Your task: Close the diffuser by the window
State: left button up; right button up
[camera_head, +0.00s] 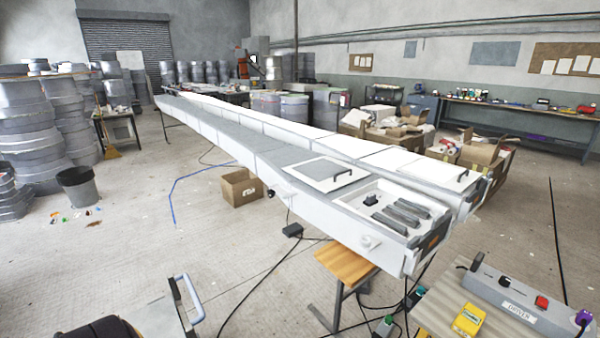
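I cannot make out a diffuser or a window in the head view. The nearest large thing is a long white and grey mould-like body (240,142) that runs from the right foreground to the back left. An open shallow compartment (372,184) at its near end holds several dark grey bars (408,213). A square white panel with a black handle (322,174) lies on the deck just behind this compartment. A similar handled panel (437,166) lies on the parallel body to the right. Neither of my grippers can be made out.
A wooden stool (344,264) stands under the near end. A bench with a grey control box (518,302) and a yellow device (468,320) is at bottom right. A cardboard box (240,188), cables and a bucket (78,187) are on the floor. Open floor lies at left.

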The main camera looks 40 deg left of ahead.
aim_at(326, 174)
jog(key=u, duration=1)
jog(key=i+l+u, duration=0.15)
jog(key=u, duration=0.2)
jog(key=i+l+u, duration=0.15)
jog(key=l+u, duration=0.2)
jog(key=i+l+u, duration=0.1)
jog(key=l+u, duration=0.3)
